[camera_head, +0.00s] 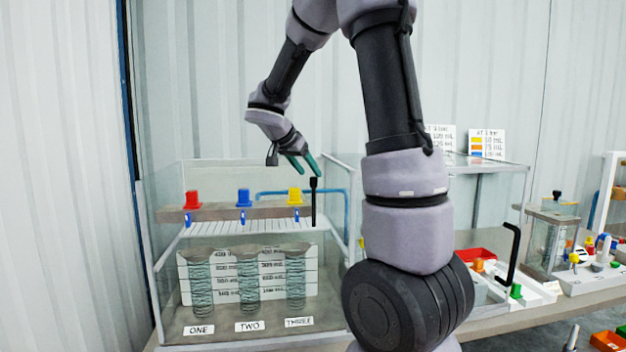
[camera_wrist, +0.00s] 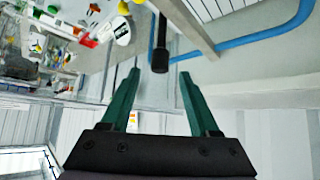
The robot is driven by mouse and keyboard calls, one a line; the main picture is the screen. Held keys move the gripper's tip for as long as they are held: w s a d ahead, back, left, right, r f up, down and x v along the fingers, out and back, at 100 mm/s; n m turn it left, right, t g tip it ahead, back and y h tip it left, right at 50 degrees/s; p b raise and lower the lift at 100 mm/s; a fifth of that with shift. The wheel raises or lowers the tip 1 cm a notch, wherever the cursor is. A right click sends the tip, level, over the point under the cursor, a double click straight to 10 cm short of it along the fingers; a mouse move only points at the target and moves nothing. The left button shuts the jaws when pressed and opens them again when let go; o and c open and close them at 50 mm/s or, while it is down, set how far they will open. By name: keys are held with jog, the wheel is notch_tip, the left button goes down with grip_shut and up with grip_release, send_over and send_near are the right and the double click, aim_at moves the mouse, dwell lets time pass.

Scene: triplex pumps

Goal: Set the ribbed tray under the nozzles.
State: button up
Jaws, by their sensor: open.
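The white ribbed tray (camera_head: 240,231) lies across the glass tank, below the nozzles in the head view and above three coiled columns. A black upright handle (camera_head: 314,203) stands at its right end; the join is not clear. The blue nozzles (camera_head: 242,216) hang under red, blue and yellow valves. My gripper (camera_head: 305,165) is open and empty, just above the handle's top. In the wrist view the black handle (camera_wrist: 160,45) points between and just beyond the green fingertips (camera_wrist: 160,72), with a visible gap on each side.
A blue pipe (camera_head: 335,192) runs behind the handle. Glass tank walls (camera_head: 165,215) enclose the tray. Another black handle (camera_head: 512,250) stands on the right unit. Labels ONE, TWO and THREE sit below the columns. A red tray (camera_head: 477,254) and small parts lie on the right bench.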

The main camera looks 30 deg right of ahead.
aim_at(313, 177)
jog(key=shift+x, duration=2.35)
jog(key=shift+c, duration=0.4)
grip_shut()
